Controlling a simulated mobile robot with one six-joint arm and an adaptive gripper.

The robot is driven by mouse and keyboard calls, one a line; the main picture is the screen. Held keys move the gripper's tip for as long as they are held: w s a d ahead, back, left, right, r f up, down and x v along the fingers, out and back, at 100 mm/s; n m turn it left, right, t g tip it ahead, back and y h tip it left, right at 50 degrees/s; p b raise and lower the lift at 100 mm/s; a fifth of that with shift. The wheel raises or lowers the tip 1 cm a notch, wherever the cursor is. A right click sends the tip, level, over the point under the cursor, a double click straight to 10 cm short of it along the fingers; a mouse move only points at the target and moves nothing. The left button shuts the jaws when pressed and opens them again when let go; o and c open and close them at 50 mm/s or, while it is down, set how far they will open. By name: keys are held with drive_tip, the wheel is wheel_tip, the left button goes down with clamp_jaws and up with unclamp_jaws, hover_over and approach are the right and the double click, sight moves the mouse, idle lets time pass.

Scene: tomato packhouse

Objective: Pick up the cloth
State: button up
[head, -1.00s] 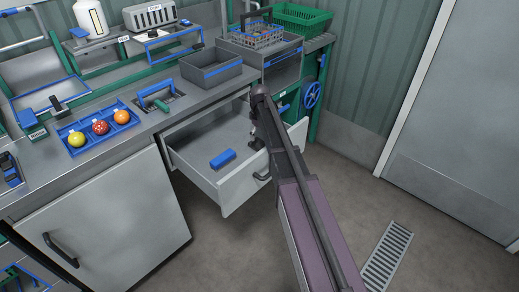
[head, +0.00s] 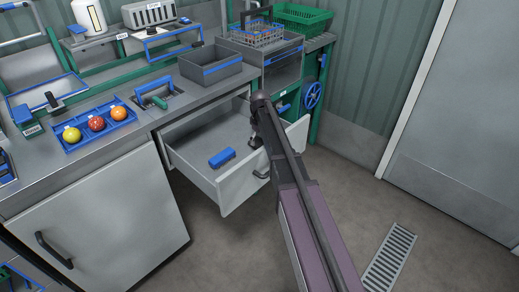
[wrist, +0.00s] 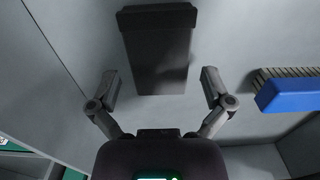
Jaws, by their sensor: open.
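A dark grey, flat-looking rectangular thing (wrist: 158,50) lies on the drawer floor between and beyond my fingers in the wrist view.
A blue brush (wrist: 288,94) lies to the right in the wrist view; it also shows in the drawer in the head view (head: 222,157). The drawer walls stand close around my gripper. On the counter are a blue tray (head: 92,135) with three balls and a grey bin (head: 211,69).

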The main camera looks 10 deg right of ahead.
drive_tip(key=shift+f+b, duration=0.55)
drive_tip(key=shift+f, duration=0.3)
drive_tip(key=shift+c, duration=0.2)
drive_tip(key=c, duration=0.8)
